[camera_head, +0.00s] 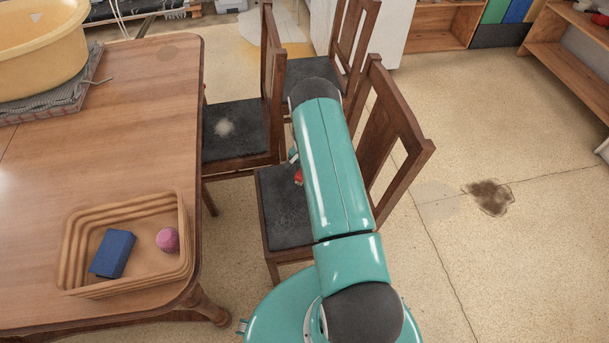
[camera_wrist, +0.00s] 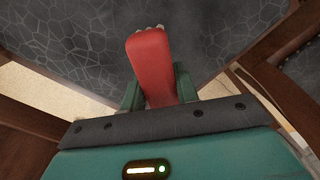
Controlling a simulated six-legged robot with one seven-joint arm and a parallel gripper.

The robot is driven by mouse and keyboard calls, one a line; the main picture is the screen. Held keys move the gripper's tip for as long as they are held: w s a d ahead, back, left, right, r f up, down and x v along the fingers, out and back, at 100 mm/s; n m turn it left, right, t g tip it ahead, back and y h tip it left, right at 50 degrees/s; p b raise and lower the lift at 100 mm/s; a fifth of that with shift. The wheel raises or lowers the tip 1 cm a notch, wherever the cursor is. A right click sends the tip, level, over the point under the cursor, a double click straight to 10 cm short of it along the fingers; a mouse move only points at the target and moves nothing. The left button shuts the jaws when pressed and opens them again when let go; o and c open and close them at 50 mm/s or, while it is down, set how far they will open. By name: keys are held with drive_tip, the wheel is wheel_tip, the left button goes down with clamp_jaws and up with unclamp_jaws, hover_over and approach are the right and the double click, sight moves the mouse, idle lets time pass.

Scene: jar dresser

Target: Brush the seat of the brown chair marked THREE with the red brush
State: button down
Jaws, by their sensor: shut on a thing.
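My gripper (camera_wrist: 158,88) is shut on the red brush (camera_wrist: 150,60), which points away from me in the wrist view, with a little of its pale bristles at the far end. The brush (camera_head: 298,177) shows only as a small red piece beside my arm in the head view. It is over the dark, cracked-looking seat (camera_head: 283,212) of the nearest brown chair (camera_head: 408,150); I cannot tell whether it touches. A second brown chair (camera_head: 272,65) has a pale patch on its dark seat (camera_head: 238,145). A third (camera_head: 345,45) stands behind. No THREE mark is readable.
The wooden table (camera_head: 120,165) is at left, bearing a tray (camera_head: 75,235) with a blue block (camera_head: 112,253) and a pink ball (camera_head: 167,240), and a yellow tub (camera_head: 40,60). Open floor with a dark stain (camera_head: 489,197) is at right. Shelves (camera_head: 565,70) stand at the back right.

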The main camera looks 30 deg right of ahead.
drive_tip(key=shift+r, duration=1.15)
